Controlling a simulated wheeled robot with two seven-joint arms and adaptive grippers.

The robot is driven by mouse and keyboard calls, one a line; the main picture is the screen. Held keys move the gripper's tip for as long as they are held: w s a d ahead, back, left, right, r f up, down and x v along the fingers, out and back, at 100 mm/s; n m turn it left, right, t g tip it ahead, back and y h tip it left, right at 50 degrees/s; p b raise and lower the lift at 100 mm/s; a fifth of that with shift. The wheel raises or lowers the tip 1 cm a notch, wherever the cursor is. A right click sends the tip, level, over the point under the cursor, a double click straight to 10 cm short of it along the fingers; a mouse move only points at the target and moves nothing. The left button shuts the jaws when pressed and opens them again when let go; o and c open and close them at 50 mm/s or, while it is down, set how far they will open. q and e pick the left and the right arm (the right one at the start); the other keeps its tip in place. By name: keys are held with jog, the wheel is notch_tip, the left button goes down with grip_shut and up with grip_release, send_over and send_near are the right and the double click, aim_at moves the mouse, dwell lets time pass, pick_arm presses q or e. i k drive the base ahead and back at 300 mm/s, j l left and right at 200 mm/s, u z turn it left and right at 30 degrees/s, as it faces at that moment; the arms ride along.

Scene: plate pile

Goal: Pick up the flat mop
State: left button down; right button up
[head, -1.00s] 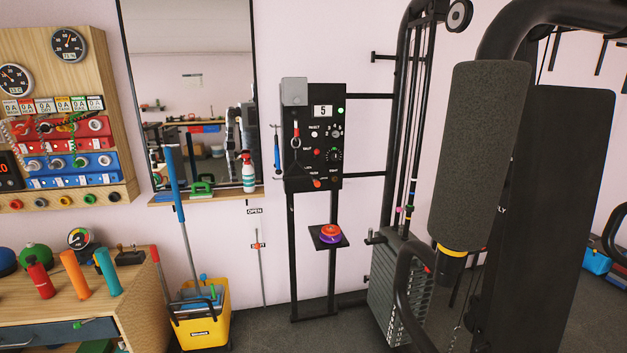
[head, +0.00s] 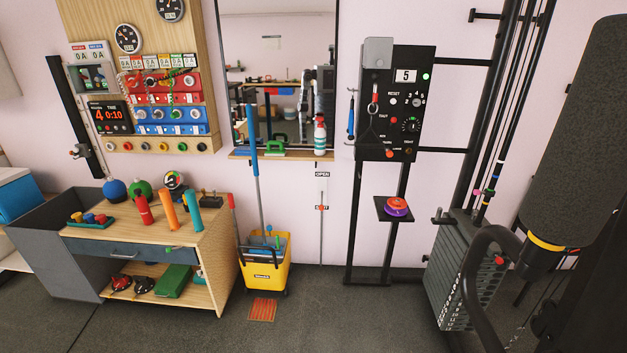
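A long pole with a blue upper handle (head: 254,150), which looks like the flat mop, stands nearly upright against the wall shelf. Its thin grey shaft runs down to the yellow bucket (head: 265,277) on the floor. Its lower end is hidden among blue and grey items in the bucket, so I cannot tell what its head looks like. Neither of my grippers is in the head view.
A wooden workbench (head: 215,250) with coloured bottles stands left of the bucket. A shelf (head: 290,155) under the mirror holds a spray bottle (head: 319,136). A black control stand (head: 391,100) and a weight machine (head: 465,280) are at right. An orange striped mat (head: 262,310) lies on open floor.

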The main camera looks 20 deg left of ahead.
aim_at(253, 145)
jog(key=i+j+u, duration=0.25)
jog(key=i+u, duration=0.15)
jog(key=i, duration=0.15)
jog(key=i+j+u, duration=0.1)
jog(key=i+u, duration=0.3)
jog(key=i+l+u, duration=0.1)
jog(key=i+u, duration=0.3)
jog(key=i, duration=0.25)
jog(key=i+l+u, duration=0.3)
jog(key=i+l, duration=0.05)
jog(key=l, duration=0.1)
